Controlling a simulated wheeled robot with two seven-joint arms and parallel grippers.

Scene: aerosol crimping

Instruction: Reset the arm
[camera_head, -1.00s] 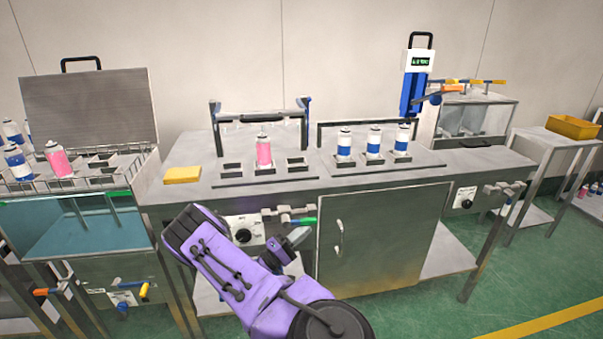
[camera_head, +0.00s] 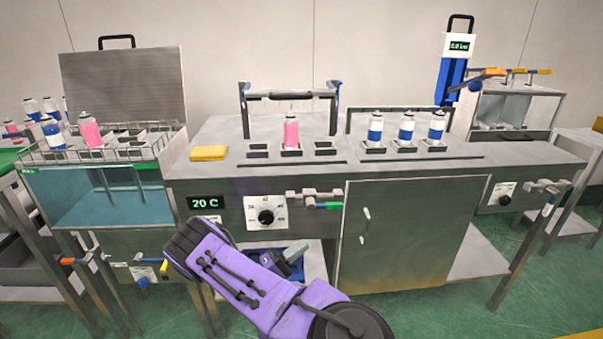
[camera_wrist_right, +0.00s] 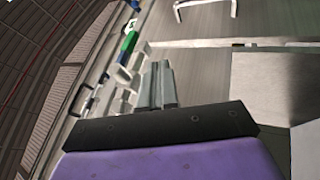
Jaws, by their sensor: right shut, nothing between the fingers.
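My right arm is purple and comes in from the bottom of the head view, bent, in front of the workbench. Its gripper (camera_head: 297,250) is small and partly hidden behind the arm, in front of the bench's lower part. In the right wrist view the gripper's two grey fingers (camera_wrist_right: 160,85) lie together, shut and empty. My left gripper is not in view.
The workbench (camera_head: 225,150) holds a pink can (camera_head: 291,133) and blue-white cans (camera_head: 406,129) in holders, and a yellow block (camera_head: 209,153). A water bath (camera_head: 90,195) stands left. A control knob (camera_head: 266,216) and valve handles (camera_head: 325,205) stick out in front.

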